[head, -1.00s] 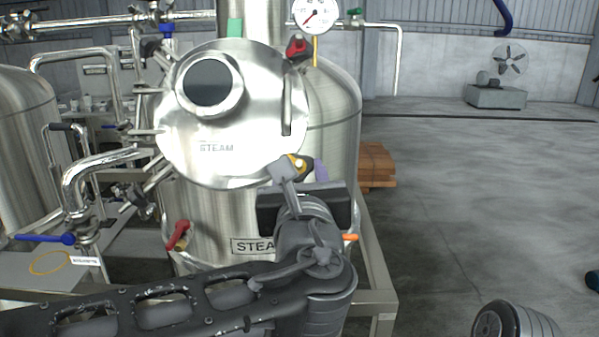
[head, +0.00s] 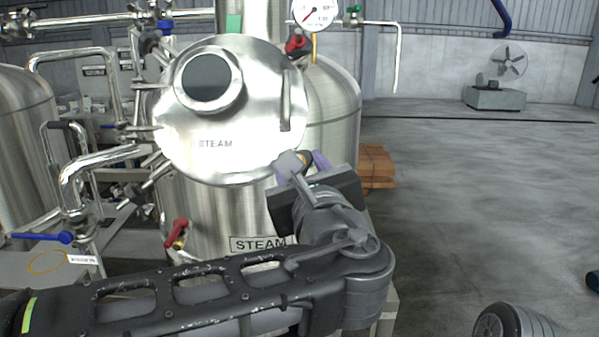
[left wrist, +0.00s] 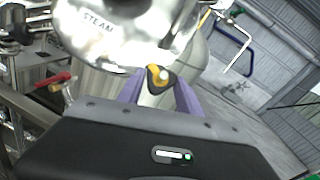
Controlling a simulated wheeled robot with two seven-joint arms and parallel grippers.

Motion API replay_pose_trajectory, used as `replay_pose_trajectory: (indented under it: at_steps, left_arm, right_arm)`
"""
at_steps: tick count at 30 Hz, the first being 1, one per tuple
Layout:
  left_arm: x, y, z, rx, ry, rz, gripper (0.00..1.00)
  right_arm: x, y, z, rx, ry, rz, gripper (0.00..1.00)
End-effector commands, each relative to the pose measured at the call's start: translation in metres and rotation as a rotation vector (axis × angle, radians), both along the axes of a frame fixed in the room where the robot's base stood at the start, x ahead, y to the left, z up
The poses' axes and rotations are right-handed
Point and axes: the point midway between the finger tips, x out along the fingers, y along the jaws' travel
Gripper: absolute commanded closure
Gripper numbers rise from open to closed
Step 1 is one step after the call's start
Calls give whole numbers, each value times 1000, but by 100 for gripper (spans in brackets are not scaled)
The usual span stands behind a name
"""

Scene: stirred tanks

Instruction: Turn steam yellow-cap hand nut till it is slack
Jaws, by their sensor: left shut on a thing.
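The steam tank has a round steel lid (head: 240,140) marked STEAM, closed against the tank in the head view. The hand nut with the yellow cap (left wrist: 160,77) sits at the lower right rim of the lid, dark around its yellow top. In the head view it is mostly hidden by my left gripper (head: 304,161). My left gripper is shut on the nut, with one purple finger on each side of it in the left wrist view (left wrist: 158,88). The gripper is tilted over to the right. My right gripper is not in view.
A red knob (head: 297,43) and a pressure gauge (head: 315,12) are above the lid. Pipes crowd the left. Wooden boards (head: 376,167) lie behind the tank; the floor to the right is open.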

Motion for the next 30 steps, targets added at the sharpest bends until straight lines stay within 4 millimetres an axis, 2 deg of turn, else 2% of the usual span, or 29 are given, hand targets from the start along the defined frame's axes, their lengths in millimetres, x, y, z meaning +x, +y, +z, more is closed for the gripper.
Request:
replay_pose_trajectory:
  at_steps: [11,30]
  left_arm:
    - [-1,-6,6,-243,-1,148,98]
    - [3,-9,11,-674,-3,421,98]
  right_arm:
    - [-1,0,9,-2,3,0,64]
    - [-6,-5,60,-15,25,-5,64]
